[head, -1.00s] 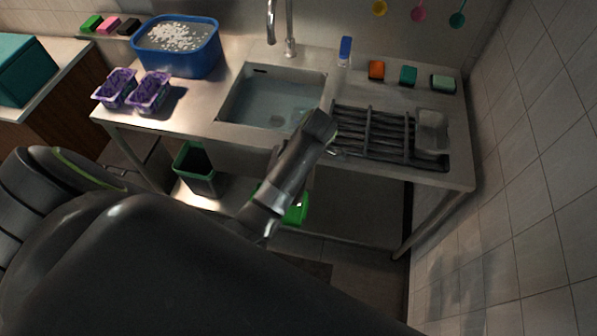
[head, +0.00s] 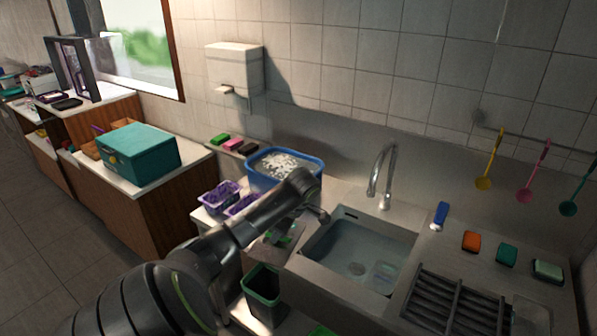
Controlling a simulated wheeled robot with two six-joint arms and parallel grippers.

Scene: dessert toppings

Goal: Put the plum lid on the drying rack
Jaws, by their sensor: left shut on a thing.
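My left gripper (head: 289,229) is above the counter just left of the sink, largely hidden behind its own wrist. It is shut on a pale, see-through flat thing (head: 263,250) with green beside it; I cannot tell for sure that this is the plum lid. The drying rack (head: 448,306), dark and slatted, lies right of the sink, cut by the bottom edge and well away from the gripper. A pale clear container (head: 531,316) is at its right end. My right gripper is not in view.
The sink (head: 357,250) lies between the gripper and the rack, with a tall tap (head: 386,180) behind. Purple-filled tubs (head: 221,197) and a blue basin (head: 285,168) stand at the left. Sponges (head: 470,241) line the back right. A dark bin (head: 262,288) is below.

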